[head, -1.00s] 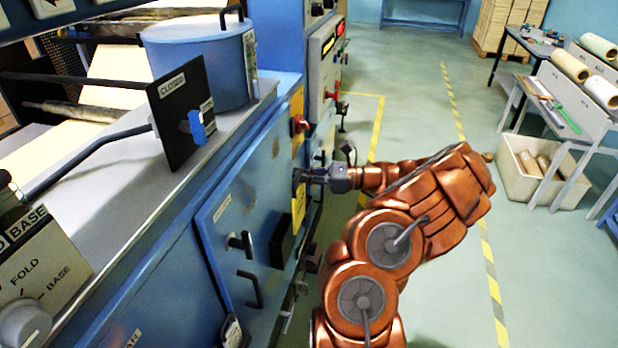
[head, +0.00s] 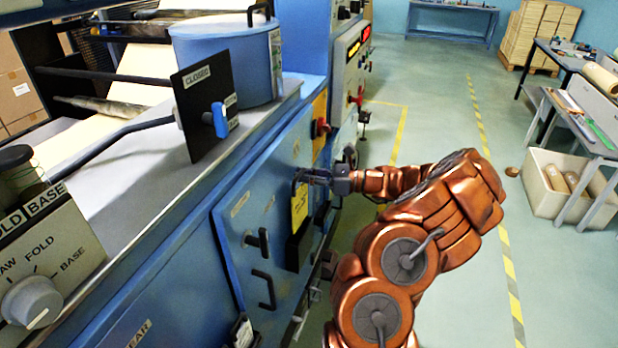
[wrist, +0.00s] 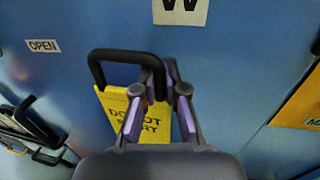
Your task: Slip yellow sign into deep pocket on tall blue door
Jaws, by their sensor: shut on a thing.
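My gripper (head: 305,177) is shut on the yellow sign (head: 299,208), near the black loop at its top. In the wrist view the sign (wrist: 118,104) hangs between and behind the fingers (wrist: 158,95), its lettering partly covered. The tall blue door (head: 235,225) is upright at the left. A black pocket (head: 293,252) sits on its face, directly below the sign in the head view. The sign's lower edge appears close to the pocket's top; I cannot tell whether it is inside. The gripper body hides the sign's lower part in the wrist view.
Black door handles (head: 262,285) stick out left of the pocket. A red knob (head: 320,127) sits above and beyond the gripper. A black plate with a blue switch (head: 219,120) stands on the ledge.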

